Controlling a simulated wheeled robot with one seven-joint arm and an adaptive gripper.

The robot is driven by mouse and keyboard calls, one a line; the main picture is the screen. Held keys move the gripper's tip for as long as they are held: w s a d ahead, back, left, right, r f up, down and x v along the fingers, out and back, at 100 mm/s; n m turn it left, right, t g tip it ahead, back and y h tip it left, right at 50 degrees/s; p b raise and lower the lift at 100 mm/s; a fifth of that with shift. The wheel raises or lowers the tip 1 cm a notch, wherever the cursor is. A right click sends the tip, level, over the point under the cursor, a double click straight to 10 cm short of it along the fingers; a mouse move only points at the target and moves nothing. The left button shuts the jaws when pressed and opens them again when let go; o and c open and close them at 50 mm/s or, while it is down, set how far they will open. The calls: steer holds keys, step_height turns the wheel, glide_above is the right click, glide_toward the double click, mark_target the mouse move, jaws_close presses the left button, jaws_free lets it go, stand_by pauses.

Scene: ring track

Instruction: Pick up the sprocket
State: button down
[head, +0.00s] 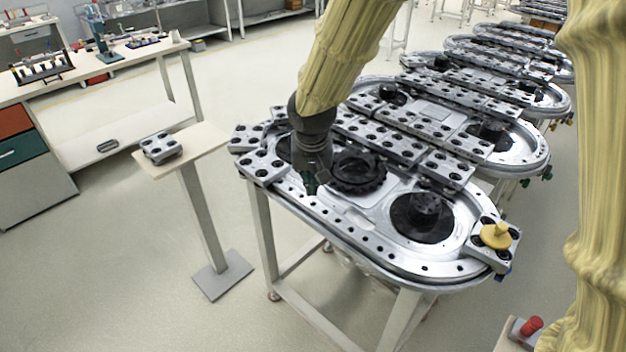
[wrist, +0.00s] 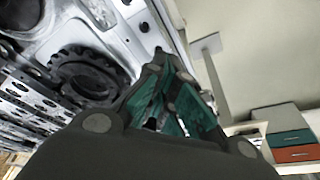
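The sprocket is most likely the black toothed wheel (head: 357,172) lying flat on the near ring track (head: 345,215). It also shows at the upper left of the wrist view (wrist: 88,77). My gripper (head: 310,187) points down over the near track, just left of the wheel in the head view, and looks apart from it. In the wrist view its green-padded fingers (wrist: 170,62) draw together towards their tips, and the gripper looks shut with nothing held. The wheel lies to the left of the fingers there.
A small stand (head: 190,147) left of the track carries a grey drilled block (head: 160,147). A black disc with a hub (head: 424,212) and a yellow knob (head: 496,235) sit at the track's right end. Drilled plates (head: 415,140) lie behind the wheel. A workbench (head: 130,60) is at left.

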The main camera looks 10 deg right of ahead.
steer(key=c, duration=2.2)
jaws_free()
steer(key=o, duration=1.8)
steer(key=shift+c, duration=0.2)
steer(key=shift+r, duration=0.1)
